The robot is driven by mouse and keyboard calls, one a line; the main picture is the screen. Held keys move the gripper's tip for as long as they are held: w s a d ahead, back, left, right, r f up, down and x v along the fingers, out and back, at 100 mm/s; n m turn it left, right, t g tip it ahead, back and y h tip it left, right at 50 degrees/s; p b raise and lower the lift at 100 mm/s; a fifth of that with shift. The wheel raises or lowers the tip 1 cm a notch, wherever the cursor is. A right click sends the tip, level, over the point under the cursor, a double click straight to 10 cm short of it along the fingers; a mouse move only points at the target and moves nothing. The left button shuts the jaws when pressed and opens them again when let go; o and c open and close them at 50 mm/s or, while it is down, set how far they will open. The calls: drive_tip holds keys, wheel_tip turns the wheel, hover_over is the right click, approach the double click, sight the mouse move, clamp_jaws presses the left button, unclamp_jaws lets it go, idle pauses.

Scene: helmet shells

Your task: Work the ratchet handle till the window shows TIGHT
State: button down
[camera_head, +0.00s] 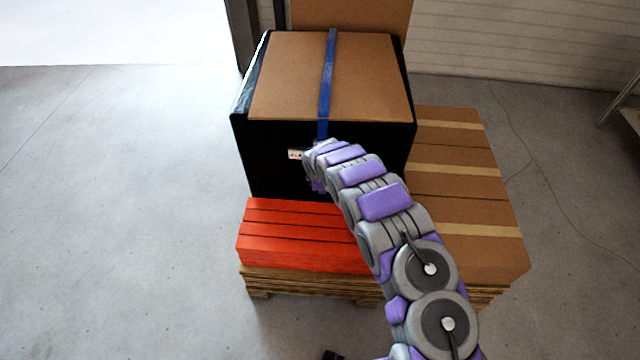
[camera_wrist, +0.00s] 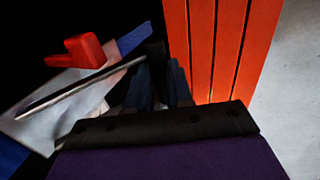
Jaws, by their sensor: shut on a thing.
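The ratchet (camera_wrist: 62,108) shows at the left of the wrist view as a pale metal body with a red piece (camera_wrist: 84,51) on it. A dark bar, seemingly its handle (camera_wrist: 80,87), runs from the body towards my fingers. My gripper (camera_wrist: 164,78) is shut on the handle; the held part is mostly hidden between the dark fingers. The blue strap (camera_head: 327,75) runs over the box and down its dark front to the ratchet. A small white window or label (camera_head: 295,154) shows left of my gripper in the head view; its marks are too small to read.
The strapped box (camera_head: 285,75) has a cardboard top and black sides. Red-orange slabs (camera_head: 295,235) lie below it, close to my gripper, on a wooden pallet (camera_head: 310,288). Brown cartons (camera_head: 470,190) stand to the right. The grey floor at the left is clear.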

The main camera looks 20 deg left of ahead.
drive_tip(key=shift+w+a+f, duration=0.2)
drive_tip(key=shift+w+f, duration=0.45)
drive_tip(key=shift+w+f+b, duration=0.25)
drive_tip(key=shift+f+b, duration=0.15)
drive_tip(key=shift+f, duration=0.05)
drive_tip(key=shift+w+a+f+t+b, duration=0.15)
drive_tip(key=shift+w+f+t+b, duration=0.15)
drive_tip(key=shift+w+f, duration=0.4)
drive_tip(key=shift+w+a+f+t+b, duration=0.15)
drive_tip(key=shift+w+f+t, duration=0.25)
drive_tip(key=shift+w, duration=0.45)
drive_tip(key=shift+d+f, duration=0.1)
drive_tip(key=shift+f, duration=0.1)
idle(0.7)
drive_tip(key=c, duration=1.4)
unclamp_jaws()
drive_tip(key=o, duration=0.3)
drive_tip(key=shift+w, duration=0.2)
drive_tip(key=shift+o, duration=0.4)
drive_tip(key=shift+w+a+r, duration=0.2)
